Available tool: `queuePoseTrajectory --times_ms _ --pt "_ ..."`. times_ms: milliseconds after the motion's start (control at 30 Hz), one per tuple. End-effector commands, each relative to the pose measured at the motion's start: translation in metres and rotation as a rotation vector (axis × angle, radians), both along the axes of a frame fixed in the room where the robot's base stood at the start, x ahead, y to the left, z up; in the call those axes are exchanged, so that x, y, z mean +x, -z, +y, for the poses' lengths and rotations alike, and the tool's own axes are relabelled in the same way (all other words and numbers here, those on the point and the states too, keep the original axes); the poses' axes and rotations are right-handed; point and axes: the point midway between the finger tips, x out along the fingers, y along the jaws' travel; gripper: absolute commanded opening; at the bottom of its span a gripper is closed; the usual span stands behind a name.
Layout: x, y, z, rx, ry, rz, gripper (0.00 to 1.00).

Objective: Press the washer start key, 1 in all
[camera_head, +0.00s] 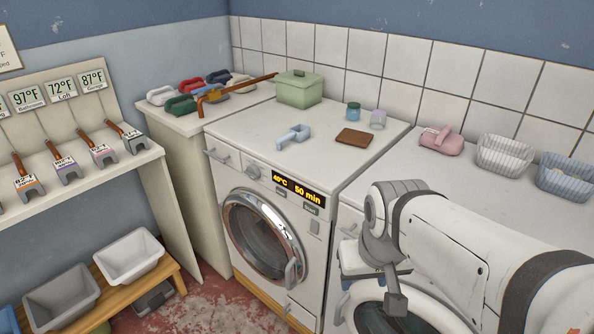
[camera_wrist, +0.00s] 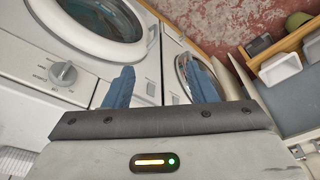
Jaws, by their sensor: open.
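The washer (camera_head: 250,180) is the white front-loader left of centre in the head view. Its lit display (camera_head: 298,189) reads 40°C and 50 min. Two small labelled keys sit under the display; the right one (camera_head: 311,209) seems to read Start, but the lettering is too small to be sure. My gripper shows in the wrist view (camera_wrist: 161,88) with two blue fingers spread wide and nothing between them. In the head view my arm reaches in from the right, and its end hangs before the right-hand machine, right of the washer's keys and apart from them. The fingers are mostly hidden there.
A second white machine (camera_wrist: 25,58) with a round dial (camera_wrist: 63,73) stands right of the washer. A blue-grey scoop (camera_head: 293,136), brown slab (camera_head: 355,138) and green box (camera_head: 298,89) lie on the washer top. A low bench (camera_head: 100,296) with bins stands left; floor between is clear.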

Motion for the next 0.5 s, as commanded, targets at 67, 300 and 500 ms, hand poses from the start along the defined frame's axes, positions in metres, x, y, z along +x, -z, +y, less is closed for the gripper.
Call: queuePoseTrajectory --times_ms 67,300,500 --pt "0.0 0.0 0.0 0.0 0.0 0.0 0.44" --pt "0.0 0.0 0.0 0.0 0.0 0.0 0.25" --pt "0.0 0.0 0.0 0.0 0.0 0.0 0.08"
